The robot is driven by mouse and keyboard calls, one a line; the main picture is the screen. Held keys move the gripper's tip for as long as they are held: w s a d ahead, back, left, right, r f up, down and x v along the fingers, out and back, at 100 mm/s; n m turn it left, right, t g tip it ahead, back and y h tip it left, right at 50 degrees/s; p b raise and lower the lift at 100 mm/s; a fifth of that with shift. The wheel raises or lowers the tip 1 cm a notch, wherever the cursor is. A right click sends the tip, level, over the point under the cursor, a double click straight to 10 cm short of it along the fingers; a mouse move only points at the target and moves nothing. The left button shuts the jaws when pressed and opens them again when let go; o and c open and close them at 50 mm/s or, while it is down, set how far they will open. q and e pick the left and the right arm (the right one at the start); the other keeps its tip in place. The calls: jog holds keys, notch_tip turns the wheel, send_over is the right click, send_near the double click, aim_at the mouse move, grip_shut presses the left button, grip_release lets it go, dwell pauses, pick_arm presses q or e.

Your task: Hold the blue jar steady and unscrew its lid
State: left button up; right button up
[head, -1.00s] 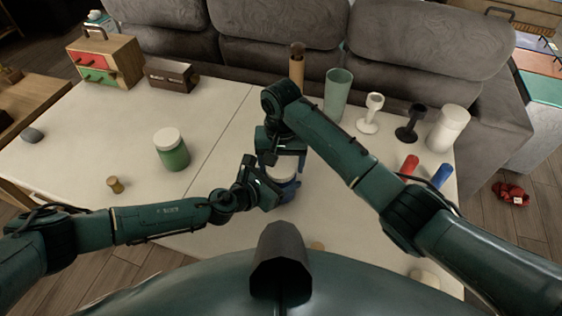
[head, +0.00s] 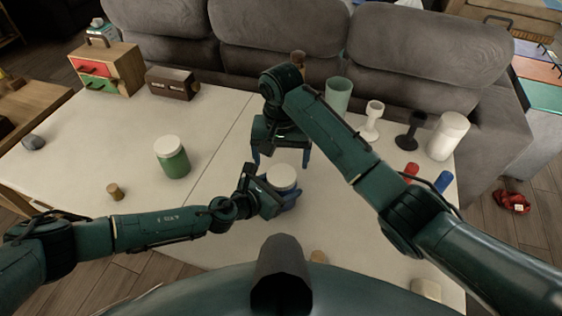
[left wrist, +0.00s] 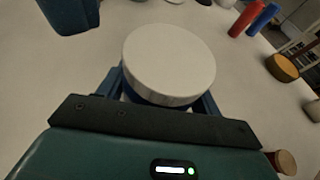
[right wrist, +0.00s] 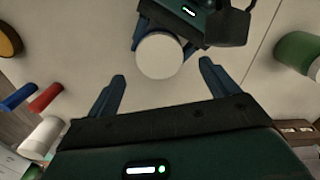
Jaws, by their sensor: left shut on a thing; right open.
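The blue jar (head: 292,203) stands on the cream table with its white lid (head: 281,176) on top. My left gripper (head: 276,198) is shut around the jar's body, below the lid. In the left wrist view the lid (left wrist: 168,62) covers most of the jar between the fingers. My right gripper (head: 282,158) is open and empty, a little behind and above the jar. In the right wrist view its two fingers (right wrist: 162,88) are spread, with the lid (right wrist: 159,56) beyond them and not touched. Most of the jar's body is hidden by the left gripper and the lid.
A green jar with a white lid (head: 172,157) stands to the left. Behind and right are a green cup (head: 338,95), a white goblet (head: 371,120), a black goblet (head: 410,128) and a white canister (head: 447,136). The sofa (head: 420,60) borders the table's back.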

aim_at(281, 175)
pick_arm(q)
jog(key=shift+a, duration=0.1)
pick_arm(e)
notch_tip(281, 175, up, 3)
jog(key=m, duration=0.2)
jog(key=shift+f+m, duration=0.2)
jog(key=shift+m, duration=0.1)
jog(key=shift+f, duration=3.9)
jog(key=shift+c, duration=0.5)
pick_arm(q)
jog(key=shift+w, duration=0.1)
pick_arm(e)
jog(key=c, duration=0.9)
jog(key=n, duration=0.3)
jog(key=shift+d, duration=0.1)
jog(key=o, duration=1.1)
